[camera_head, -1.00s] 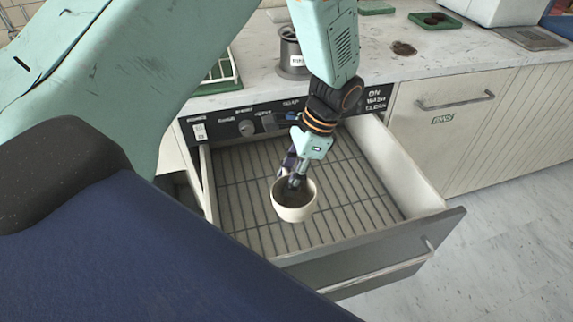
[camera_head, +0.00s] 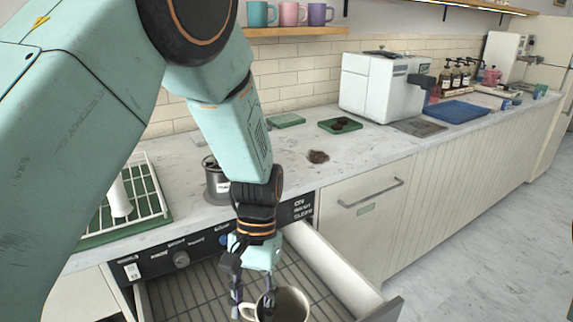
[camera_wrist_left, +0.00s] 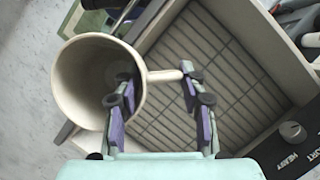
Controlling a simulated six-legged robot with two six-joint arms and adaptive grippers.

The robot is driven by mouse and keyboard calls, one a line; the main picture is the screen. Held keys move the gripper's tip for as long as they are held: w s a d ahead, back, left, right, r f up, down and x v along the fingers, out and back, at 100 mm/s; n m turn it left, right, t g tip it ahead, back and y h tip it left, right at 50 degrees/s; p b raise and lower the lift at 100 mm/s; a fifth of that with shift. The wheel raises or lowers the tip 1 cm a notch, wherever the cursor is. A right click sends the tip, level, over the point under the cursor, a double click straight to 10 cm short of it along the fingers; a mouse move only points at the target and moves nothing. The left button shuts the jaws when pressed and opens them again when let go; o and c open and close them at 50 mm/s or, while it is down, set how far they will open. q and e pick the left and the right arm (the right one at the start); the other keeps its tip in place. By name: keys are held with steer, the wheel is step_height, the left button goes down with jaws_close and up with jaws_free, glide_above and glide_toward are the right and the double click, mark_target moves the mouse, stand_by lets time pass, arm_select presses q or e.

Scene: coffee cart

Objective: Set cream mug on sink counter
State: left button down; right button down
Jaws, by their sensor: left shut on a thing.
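The cream mug (camera_head: 283,306) is at the bottom of the head view, over the open drawer, opening up and cut off by the frame edge. My left gripper (camera_head: 252,296) is shut on it at the handle side. In the left wrist view the mug (camera_wrist_left: 70,85) is at left, its inside showing. One finger of my left gripper (camera_wrist_left: 155,110) lies over the mug's wall, the other beside the handle (camera_wrist_left: 165,76). The pale marble counter (camera_head: 285,150) runs behind the drawer. My right gripper is not in view.
The open drawer (camera_head: 345,277) has a slatted bottom. On the counter stand a grey canister (camera_head: 215,183), a rack on a green mat (camera_head: 150,205), a green tray (camera_head: 338,126) and a white machine (camera_head: 378,88). Bare counter lies near a brown stain (camera_head: 317,157).

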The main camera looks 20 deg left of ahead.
arm_select(q)
steer(key=shift+r+p, duration=2.95)
steer(key=shift+r, duration=0.55)
steer(key=shift+f, duration=0.1)
